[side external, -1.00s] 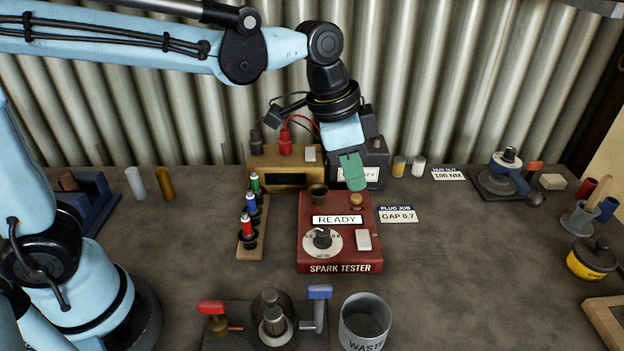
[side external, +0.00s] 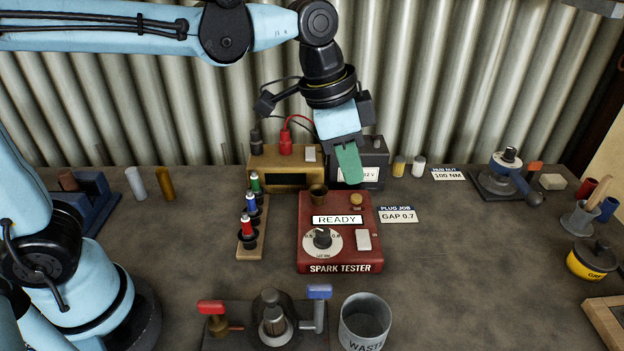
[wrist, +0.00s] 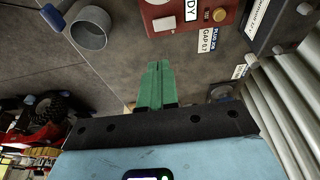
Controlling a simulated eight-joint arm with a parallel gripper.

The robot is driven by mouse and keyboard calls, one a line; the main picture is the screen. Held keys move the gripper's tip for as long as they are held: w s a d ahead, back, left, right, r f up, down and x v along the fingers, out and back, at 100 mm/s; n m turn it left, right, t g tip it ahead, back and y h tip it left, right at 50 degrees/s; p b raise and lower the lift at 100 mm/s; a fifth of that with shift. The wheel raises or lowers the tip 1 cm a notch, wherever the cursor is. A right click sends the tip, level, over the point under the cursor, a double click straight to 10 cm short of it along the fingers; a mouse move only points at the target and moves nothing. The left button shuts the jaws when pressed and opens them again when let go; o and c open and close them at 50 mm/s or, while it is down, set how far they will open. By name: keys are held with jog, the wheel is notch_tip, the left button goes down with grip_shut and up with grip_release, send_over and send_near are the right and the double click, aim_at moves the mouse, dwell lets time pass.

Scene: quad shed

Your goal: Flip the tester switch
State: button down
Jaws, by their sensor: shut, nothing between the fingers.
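The red spark tester (side external: 312,262) stands on the bench in the middle of the side view. My gripper (side external: 353,182) has green fingers pointing down, shut and empty, above the tester's back right edge in this view. In the wrist view the shut green fingers (wrist: 159,64) point toward the bench, with part of the tester (wrist: 165,8) at the top.
A brass-coloured box (side external: 262,178) with red and black leads and a grey box (side external: 376,160) stand behind the tester. A rack (side external: 240,246) of spark plugs is on its left. A waste cup (side external: 364,318) stands in front.

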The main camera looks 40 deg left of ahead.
jog(key=shift+f, duration=0.1)
send_near(365, 242)
jog(key=x, duration=0.5)
jog(key=shift+d, duration=0.2)
jog(key=shift+f, duration=0.7)
jog(key=shift+f, duration=0.2)
jog(key=shift+w+a, duration=0.1)
